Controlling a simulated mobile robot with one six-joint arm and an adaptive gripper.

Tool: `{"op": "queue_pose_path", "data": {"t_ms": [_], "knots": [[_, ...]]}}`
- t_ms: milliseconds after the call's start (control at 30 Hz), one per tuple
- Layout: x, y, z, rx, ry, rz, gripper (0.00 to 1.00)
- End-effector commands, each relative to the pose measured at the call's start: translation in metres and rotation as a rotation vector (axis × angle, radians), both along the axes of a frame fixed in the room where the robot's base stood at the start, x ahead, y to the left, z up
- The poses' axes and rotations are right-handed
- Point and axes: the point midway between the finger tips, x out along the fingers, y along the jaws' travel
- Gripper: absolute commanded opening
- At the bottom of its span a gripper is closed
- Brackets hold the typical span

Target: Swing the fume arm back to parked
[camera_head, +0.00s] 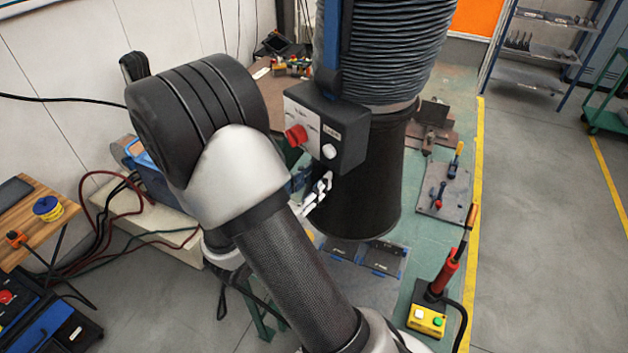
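The fume arm's ribbed grey hose (385,50) hangs at top centre and ends in a black tapered hood (362,195) over the green bench. A dark control box (328,130) with a red knob (296,135) and a white button (329,151) sits on the hood's left side. A blue bar (331,45) runs up beside the hose. My arm crosses in front at left and centre. Light jaw-like parts, which look like my gripper (318,194), show below the control box at the hood's left edge. They are partly hidden; contact and opening cannot be told.
The green bench (445,85) carries a dark plate with clamps (445,190), a red-handled torch (447,270) and a yellow button box (427,319). A wooden table (40,215) with welding gear stands left. Shelving (548,50) is at back right. Floor right of the yellow line is open.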

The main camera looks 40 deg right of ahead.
Motion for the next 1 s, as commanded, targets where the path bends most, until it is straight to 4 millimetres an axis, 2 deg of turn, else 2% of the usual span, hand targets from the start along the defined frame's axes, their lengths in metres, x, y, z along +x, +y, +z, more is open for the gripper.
{"op": "queue_pose_path", "data": {"t_ms": [333, 833, 1000], "knots": [[0.0008, -0.0037, 0.0002, 0.0, 0.0, 0.0, 0.33], [0.0008, -0.0035, 0.0001, 0.0, -0.001, 0.0, 0.0], [0.0007, -0.0035, 0.0001, 0.0, 0.0, 0.0, 0.0]]}}
